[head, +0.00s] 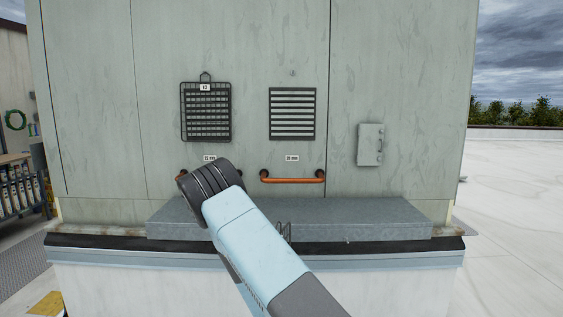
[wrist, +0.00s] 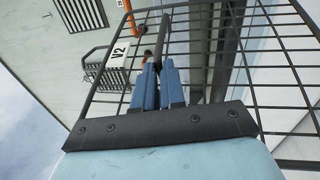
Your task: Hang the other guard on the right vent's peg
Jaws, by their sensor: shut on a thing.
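In the wrist view my gripper (wrist: 158,70) has its blue fingers shut on a dark bar of a wire guard (wrist: 255,48), whose open grid spreads over the right of the picture. A white tag reading V2 (wrist: 119,52) shows beside the fingers. In the head view my arm hides the gripper and most of this guard; a few wires (head: 284,232) show beside the arm, in front of the ledge. The right vent (head: 292,114) is bare, with a small peg (head: 292,73) above it. Another wire guard (head: 206,112) hangs over the left vent by its top loop.
An orange handle (head: 292,180) sticks out below the right vent, and another is partly hidden by my arm. A grey ledge (head: 370,218) runs along the wall's foot. A grey box (head: 370,144) is fixed right of the vents. The wall around the right peg is clear.

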